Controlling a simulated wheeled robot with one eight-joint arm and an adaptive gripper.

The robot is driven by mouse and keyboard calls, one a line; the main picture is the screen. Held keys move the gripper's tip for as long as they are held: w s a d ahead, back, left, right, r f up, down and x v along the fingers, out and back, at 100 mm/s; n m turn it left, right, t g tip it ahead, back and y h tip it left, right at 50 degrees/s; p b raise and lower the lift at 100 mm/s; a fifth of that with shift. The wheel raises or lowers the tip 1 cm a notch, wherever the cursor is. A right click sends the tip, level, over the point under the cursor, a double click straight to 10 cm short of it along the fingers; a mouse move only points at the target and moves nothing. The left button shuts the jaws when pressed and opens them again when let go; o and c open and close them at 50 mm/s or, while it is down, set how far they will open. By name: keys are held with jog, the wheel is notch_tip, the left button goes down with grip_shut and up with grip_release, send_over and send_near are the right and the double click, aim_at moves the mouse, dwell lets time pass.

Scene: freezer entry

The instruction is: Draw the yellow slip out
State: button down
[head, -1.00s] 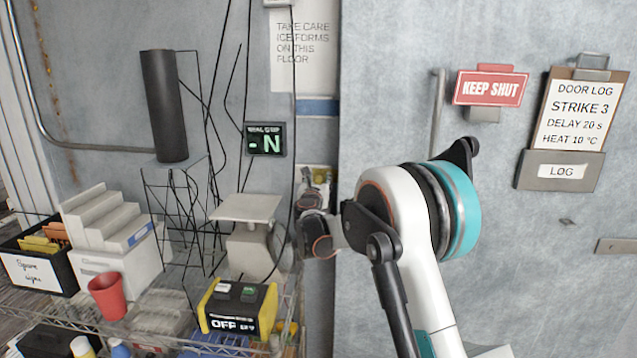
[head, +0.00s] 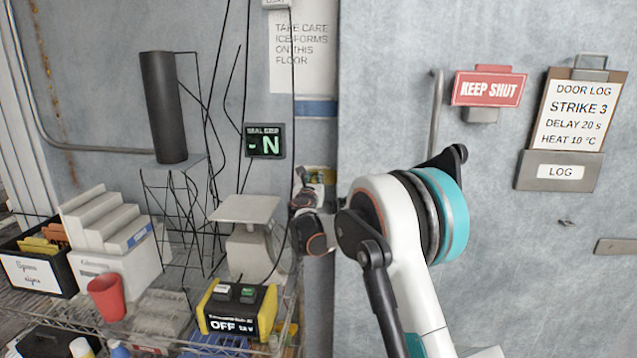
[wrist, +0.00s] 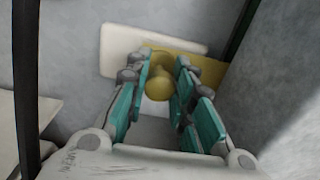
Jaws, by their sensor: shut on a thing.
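The yellow slip (wrist: 207,68) shows in the wrist view as a flat yellow piece against a pale plate, with a rounded yellow knob in front of it. My gripper (wrist: 159,76) has its teal-padded fingers on either side of this knob and is shut on it. In the head view, a small patch of the yellow slip (head: 323,175) shows in the gap beside the door, just past my gripper (head: 308,182). My fingers and wrist hide most of it there.
The grey door with its vertical handle (head: 437,115) is right of my gripper. A wire shelf at lower left holds a white scale (head: 246,210), a yellow-black power box (head: 237,308) and a red cup (head: 107,297). Black cables hang left of my gripper.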

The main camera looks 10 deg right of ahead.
jog(key=a, duration=0.2)
jog(key=w+a, duration=0.1)
jog(key=shift+w+a, duration=0.1)
jog(key=shift+a, duration=0.3)
jog(key=c, duration=1.3)
grip_release()
jog(key=shift+c, duration=0.2)
jog(key=v, duration=1.2)
